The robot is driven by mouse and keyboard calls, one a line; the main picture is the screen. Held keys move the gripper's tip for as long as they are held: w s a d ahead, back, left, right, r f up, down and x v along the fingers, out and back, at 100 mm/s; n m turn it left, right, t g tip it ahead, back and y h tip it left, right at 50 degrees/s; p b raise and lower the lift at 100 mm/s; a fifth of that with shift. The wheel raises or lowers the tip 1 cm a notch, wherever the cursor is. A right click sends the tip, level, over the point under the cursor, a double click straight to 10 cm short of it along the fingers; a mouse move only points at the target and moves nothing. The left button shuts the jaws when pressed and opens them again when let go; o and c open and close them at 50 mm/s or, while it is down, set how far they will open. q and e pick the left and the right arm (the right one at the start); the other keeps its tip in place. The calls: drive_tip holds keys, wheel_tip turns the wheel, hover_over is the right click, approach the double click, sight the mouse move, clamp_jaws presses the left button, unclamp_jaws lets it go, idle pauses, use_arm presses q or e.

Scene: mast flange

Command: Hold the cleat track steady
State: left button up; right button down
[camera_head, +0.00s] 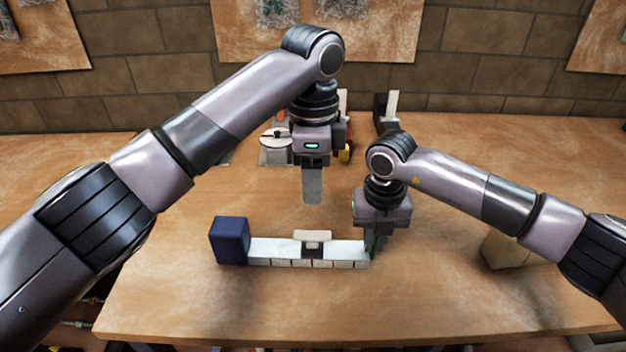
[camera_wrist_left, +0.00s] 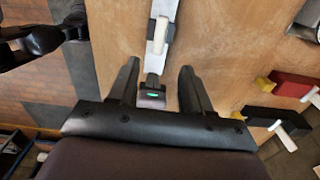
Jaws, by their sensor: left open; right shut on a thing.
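The cleat track (camera_head: 275,250) is a pale, segmented strip lying on the table. A white cleat (camera_head: 312,237) sits near its middle, and a dark blue block (camera_head: 229,240) is at its left end. My right gripper (camera_head: 374,250) is shut on the track's right end; its fingertips are partly hidden. My left gripper (camera_head: 312,200) is open and empty, above and behind the track. The left wrist view shows its two spread fingers (camera_wrist_left: 160,80), with the track (camera_wrist_left: 168,10) and the cleat (camera_wrist_left: 157,35) beyond.
A red and black clamp (camera_wrist_left: 295,86) shows in the left wrist view. A beige block (camera_head: 505,250) is at the right. The table's front is clear.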

use_arm(q)
drive_tip(key=o, duration=0.7)
drive_tip(key=shift+w, duration=0.1)
drive_tip(key=shift+o, duration=1.3)
drive_tip(key=w+a+f+t+y, duration=0.1)
drive_tip(key=w+a+f+t, duration=0.1)
drive_tip(key=w+a+t, duration=0.1)
drive_tip(key=shift+w+a+f, duration=0.3)
drive_tip(key=shift+w, duration=0.5)
drive_tip(key=w+a+r+t+y, duration=0.2)
drive_tip(key=w+a+t+y, duration=0.1)
drive_tip(key=w+a+t, duration=0.5)
drive_tip(key=m+t+h, duration=0.6)
drive_tip(key=m+t, duration=0.1)
drive_tip(key=m, duration=1.1)
approach(312, 239)
drive_tip(key=shift+s+a+r, duration=0.1)
drive_tip(key=shift+s+r, duration=0.15)
drive_tip(key=shift+f, duration=0.1)
drive_tip(key=w, duration=0.4)
drive_tip(key=w+d, duration=0.1)
drive_tip(key=w, duration=0.6)
drive_tip(key=shift+w+d, duration=0.2)
drive_tip(key=shift+w, duration=0.1)
